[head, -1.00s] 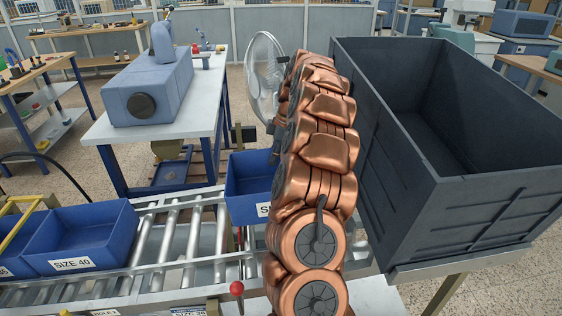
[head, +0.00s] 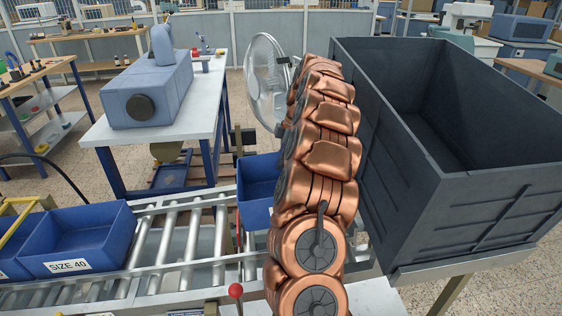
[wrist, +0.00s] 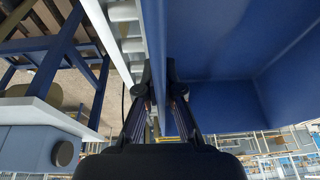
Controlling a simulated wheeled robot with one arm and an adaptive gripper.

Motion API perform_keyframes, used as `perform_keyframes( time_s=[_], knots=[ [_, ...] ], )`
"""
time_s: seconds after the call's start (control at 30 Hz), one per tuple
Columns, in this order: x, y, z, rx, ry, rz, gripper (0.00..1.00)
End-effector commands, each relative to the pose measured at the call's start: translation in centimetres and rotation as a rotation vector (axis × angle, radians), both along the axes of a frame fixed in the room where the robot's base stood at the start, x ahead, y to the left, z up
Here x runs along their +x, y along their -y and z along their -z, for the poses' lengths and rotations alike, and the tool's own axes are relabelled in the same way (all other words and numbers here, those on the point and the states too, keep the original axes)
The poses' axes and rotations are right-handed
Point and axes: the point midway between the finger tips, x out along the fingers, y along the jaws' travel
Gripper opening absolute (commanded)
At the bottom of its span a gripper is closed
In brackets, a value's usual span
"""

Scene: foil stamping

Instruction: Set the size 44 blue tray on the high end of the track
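A blue tray (head: 258,180) is beside my copper arm, over the right end of the roller track (head: 195,240). The arm hides its right part and its label, so I cannot read the size. I cannot tell whether it touches the rollers. In the wrist view my gripper (wrist: 158,75) has a finger on each side of the wall of a blue tray (wrist: 215,90) and appears shut on it. In the head view my gripper is hidden behind the arm.
A blue SIZE 40 tray (head: 75,240) sits on the track at left, with another blue tray (head: 12,262) at the picture edge. A large dark grey bin (head: 450,215) stands right of my arm. A red-knobbed lever (head: 236,291) rises at the track's near side.

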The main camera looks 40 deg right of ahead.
Motion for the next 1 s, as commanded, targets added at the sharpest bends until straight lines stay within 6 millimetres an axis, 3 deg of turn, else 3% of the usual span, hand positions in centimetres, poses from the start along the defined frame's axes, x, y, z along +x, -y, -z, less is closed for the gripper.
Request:
perform_keyframes(
  time_s=[0.7, 1.0],
  knots=[
    [-0.4, 0.5, 6.8, -0.001, 0.001, -0.001, 0.00],
    [-0.5, 0.7, 8.0, -0.002, 0.000, -0.001, 0.00]
  ],
)
